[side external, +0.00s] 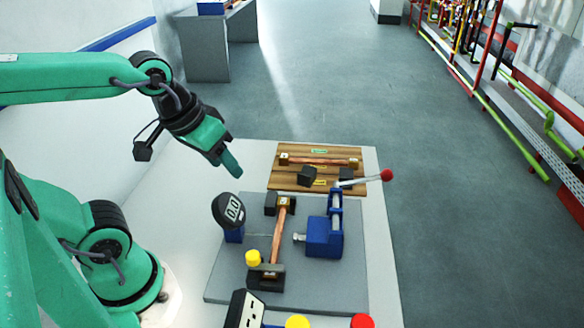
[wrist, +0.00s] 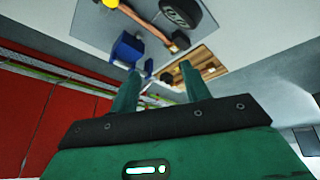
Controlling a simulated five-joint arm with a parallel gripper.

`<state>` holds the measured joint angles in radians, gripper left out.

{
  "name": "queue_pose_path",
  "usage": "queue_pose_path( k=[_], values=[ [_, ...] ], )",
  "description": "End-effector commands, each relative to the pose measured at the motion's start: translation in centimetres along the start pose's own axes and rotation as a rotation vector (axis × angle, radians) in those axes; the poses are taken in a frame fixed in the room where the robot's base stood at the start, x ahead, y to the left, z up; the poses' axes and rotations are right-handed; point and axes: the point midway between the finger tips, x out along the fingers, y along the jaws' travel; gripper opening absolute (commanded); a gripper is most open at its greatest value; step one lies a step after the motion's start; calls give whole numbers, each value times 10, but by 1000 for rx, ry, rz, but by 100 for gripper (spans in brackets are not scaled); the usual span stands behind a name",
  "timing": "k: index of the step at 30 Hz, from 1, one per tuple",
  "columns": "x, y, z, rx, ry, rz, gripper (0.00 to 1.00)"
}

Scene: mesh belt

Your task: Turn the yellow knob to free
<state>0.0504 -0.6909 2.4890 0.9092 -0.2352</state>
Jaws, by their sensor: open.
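A yellow knob (side external: 253,258) stands on a black clamp block (side external: 266,277) at the near end of a copper bar (side external: 280,228). A yellow knob also shows at the top edge of the wrist view (wrist: 110,3). A second round yellow knob (side external: 298,322) is cut off by the bottom edge of the side view. I cannot read any marking for "free" on either knob. My gripper (side external: 231,163) is open and empty, in the air above and behind the grey plate, well apart from both yellow knobs. Its two fingers show in the wrist view (wrist: 161,88).
The grey plate (side external: 345,285) also bears a round digital gauge (side external: 231,210) and a blue clamp (side external: 324,237) with a red-tipped lever (side external: 386,175). A wooden board (side external: 290,178) with another copper bar lies behind. A red knob (side external: 362,321) is at the bottom edge.

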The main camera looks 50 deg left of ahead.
Motion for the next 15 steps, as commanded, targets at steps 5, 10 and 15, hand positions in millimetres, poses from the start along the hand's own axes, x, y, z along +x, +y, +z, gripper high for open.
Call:
queue_pose_path(
  k=[5, 10, 15],
  values=[
    [12, 12, 5, -188, -68, -2, 47],
    [22, 24, 10, -383, -130, -23, 47],
    [32, 36, 16, -576, -185, -60, 47]
  ],
)
